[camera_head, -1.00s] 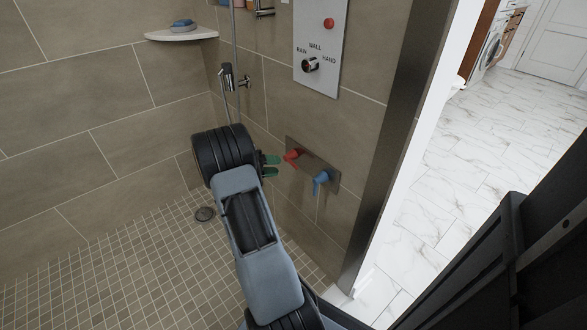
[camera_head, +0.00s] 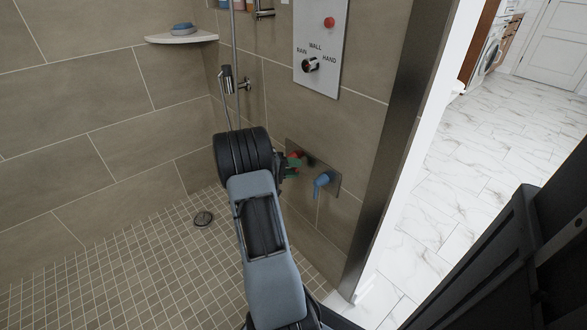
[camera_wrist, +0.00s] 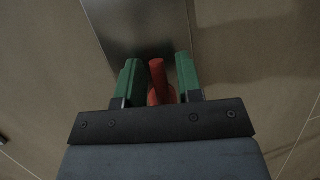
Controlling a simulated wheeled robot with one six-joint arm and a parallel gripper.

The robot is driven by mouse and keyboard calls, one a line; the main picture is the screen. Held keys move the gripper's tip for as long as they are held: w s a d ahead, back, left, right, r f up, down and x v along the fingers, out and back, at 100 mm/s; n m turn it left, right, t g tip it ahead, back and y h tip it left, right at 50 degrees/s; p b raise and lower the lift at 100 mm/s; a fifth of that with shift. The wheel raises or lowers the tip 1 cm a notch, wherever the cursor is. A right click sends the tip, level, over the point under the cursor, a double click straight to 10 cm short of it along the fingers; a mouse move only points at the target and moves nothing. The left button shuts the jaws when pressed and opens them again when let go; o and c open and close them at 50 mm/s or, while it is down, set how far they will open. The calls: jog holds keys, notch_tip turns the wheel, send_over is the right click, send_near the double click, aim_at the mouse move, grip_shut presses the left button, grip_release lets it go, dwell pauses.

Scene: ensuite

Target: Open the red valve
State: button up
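The red valve (camera_wrist: 157,80) is a small lever handle on a metal wall plate (camera_wrist: 135,30). In the wrist view it stands between the two green fingers of my gripper (camera_wrist: 157,78), with a visible gap on each side. The fingers are open around it and do not look closed on it. In the head view the red valve (camera_head: 296,156) is mostly hidden behind my gripper (camera_head: 293,166). A blue valve (camera_head: 323,180) sits on the same plate, just to the right.
A control panel (camera_head: 320,45) with a red button and a knob is on the wall above. A hand shower (camera_head: 228,78) hangs left of it. A dark post (camera_head: 385,150) edges the shower on the right. The tiled floor (camera_head: 130,270) is clear apart from a drain (camera_head: 203,219).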

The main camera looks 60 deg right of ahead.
grip_shut()
jog(key=shift+r+n+g+p, duration=0.15)
jog(key=shift+n+g+p, duration=0.15)
jog(key=shift+o, duration=0.9)
grip_release()
jog(key=p+v, duration=0.3)
jog(key=v, duration=1.1)
jog(key=shift+s+r, duration=0.1)
jog(key=shift+r, duration=0.05)
